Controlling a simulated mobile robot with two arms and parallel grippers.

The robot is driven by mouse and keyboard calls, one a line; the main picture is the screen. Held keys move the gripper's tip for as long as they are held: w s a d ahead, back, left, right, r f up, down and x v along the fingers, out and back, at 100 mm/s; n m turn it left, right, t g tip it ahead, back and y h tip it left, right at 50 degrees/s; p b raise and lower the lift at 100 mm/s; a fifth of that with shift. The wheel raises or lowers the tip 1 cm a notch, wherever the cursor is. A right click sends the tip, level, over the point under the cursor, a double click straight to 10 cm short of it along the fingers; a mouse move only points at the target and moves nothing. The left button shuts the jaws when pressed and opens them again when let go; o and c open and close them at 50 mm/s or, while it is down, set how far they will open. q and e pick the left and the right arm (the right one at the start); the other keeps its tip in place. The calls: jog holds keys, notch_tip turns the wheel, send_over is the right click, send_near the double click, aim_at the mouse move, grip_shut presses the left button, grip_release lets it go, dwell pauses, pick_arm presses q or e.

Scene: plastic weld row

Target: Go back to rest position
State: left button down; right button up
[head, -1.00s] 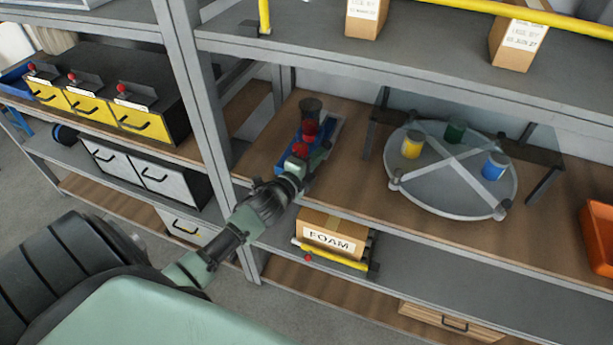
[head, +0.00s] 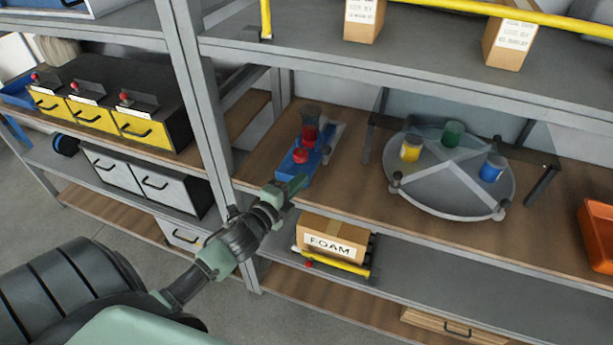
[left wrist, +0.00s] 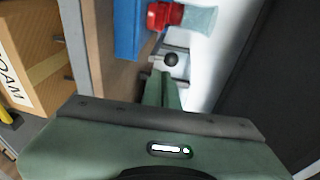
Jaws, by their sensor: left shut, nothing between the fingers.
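My left gripper (head: 297,186) is shut and empty at the front edge of the wooden middle shelf. Its fingers point toward a blue device (head: 296,165) with a red knob (head: 300,156) and a red-filled container with a dark top (head: 309,128). The gripper tip is just in front of the device; I cannot tell whether they touch. In the left wrist view the shut fingers (left wrist: 158,88) show below the blue device (left wrist: 130,28) and its red part (left wrist: 163,16). My right gripper is not in view.
A round divided tray (head: 440,205) with yellow, green and blue containers stands on the same shelf. A FOAM box (head: 333,233) sits on the shelf below. An orange bin (head: 598,235) is at the right.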

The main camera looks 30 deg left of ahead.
pick_arm(q)
jog(key=s+d+f+n+g, duration=0.1)
jog(key=s+f+n+g, duration=0.2)
jog(key=s+f, duration=0.55)
jog(key=s+f+n+g, duration=0.2)
jog(key=s+f+n, duration=0.15)
jog(key=f, duration=1.05)
jog(key=s+d+f+n+g, duration=0.1)
jog(key=s+f+n+g, duration=0.15)
jog(key=s+f, duration=0.6)
jog(key=s+d+f+n+g, duration=0.3)
jog(key=s+f, duration=0.6)
jog(key=s, duration=0.3)
jog(key=s+d+f+n+g, duration=0.3)
jog(key=s+d+f+g, duration=0.2)
jog(key=s+f, duration=0.5)
jog(key=s+d, duration=0.2)
jog(key=s, duration=0.1)
jog(key=shift+s+d+f+h, duration=0.2)
jog(key=shift+s+f+h, duration=0.05)
jog(key=shift+h, duration=0.05)
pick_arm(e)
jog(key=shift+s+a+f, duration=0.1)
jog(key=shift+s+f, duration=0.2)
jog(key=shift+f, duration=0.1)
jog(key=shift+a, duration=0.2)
